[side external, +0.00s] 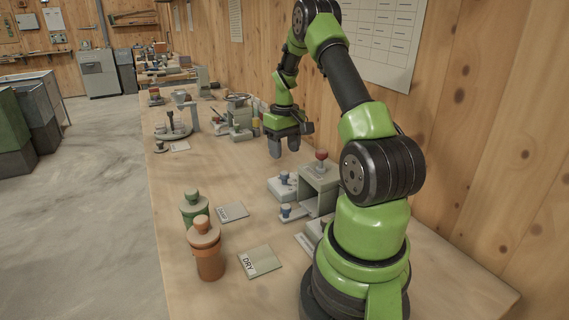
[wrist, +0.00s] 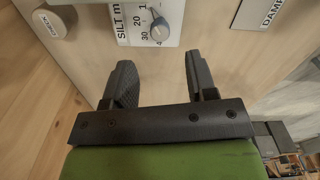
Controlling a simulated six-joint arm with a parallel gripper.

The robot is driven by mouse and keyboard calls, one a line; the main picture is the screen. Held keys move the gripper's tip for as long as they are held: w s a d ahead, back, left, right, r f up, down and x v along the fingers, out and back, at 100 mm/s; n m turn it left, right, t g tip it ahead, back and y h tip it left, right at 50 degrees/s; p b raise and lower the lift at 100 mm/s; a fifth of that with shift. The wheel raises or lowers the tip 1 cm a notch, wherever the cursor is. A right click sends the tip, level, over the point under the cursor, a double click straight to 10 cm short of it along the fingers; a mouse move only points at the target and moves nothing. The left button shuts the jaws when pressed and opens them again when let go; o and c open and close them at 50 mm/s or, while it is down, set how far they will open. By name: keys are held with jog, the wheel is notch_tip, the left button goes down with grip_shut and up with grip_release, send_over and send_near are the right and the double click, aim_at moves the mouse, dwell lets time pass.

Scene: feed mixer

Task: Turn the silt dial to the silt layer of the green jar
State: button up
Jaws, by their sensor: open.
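The silt dial (wrist: 159,29) is a small grey-blue knob on a white plate marked "SILT m" (wrist: 133,22), at the top of the wrist view. Numbers 20, 30 and a cut-off 40 show around it; its exact setting is hard to read. My gripper (wrist: 158,62) is open and empty, its fingers apart, with the dial beyond the fingertips. In the side view my gripper (side external: 283,148) hangs over the bench, fingers down.
A brown jar (side external: 207,256) stands before the green one. A "DRY" card (side external: 262,261) and another card (side external: 233,212) lie nearby. A grey box with a red knob (side external: 321,156) stands near my arm. A "CHECK" button (wrist: 52,23) and "DAMP" card (wrist: 264,12) flank the dial.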

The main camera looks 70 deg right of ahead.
aim_at(285, 172)
jog(key=shift+r, duration=1.6)
notch_tip(285, 172, down, 10)
jog(key=m, duration=0.7)
